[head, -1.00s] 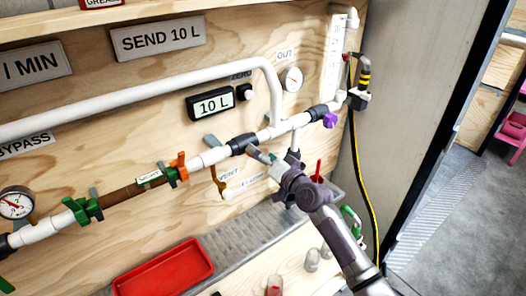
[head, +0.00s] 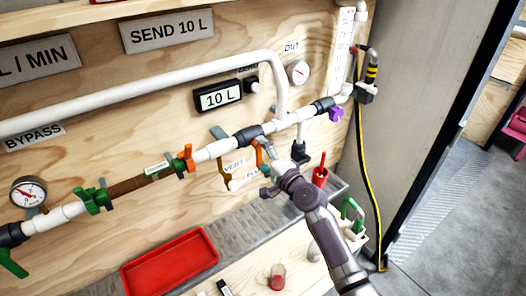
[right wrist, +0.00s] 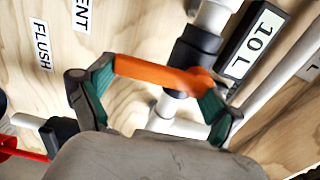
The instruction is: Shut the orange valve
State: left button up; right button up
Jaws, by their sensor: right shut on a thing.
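An orange valve handle (right wrist: 155,74) spans the gap between the green-padded fingers of my right gripper (right wrist: 157,88) in the right wrist view. The fingers are shut on its two ends. The handle sits by a dark collar (right wrist: 196,48) on the white pipe. In the head view the orange handle (head: 259,154) shows just above my right gripper (head: 268,172), below the main pipe near the VENT and FLUSH labels; the gripper partly hides it. Another upright orange handle (head: 189,158) is on the main pipe further left, beside a green fitting. My left gripper is not in view.
A 10 L display (head: 218,98) and gauge (head: 298,72) are on the wooden panel above. A purple handle (head: 336,114) is to the right. A red tray (head: 170,266) and small jars stand on the bench below. A yellow-black hose (head: 364,180) hangs at the right.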

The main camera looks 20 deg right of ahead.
jog(key=shift+a+m, duration=0.1)
jog(key=shift+m, duration=0.3)
jog(key=o, duration=1.4)
jog(key=shift+s, duration=0.1)
jog(key=v, duration=1.2)
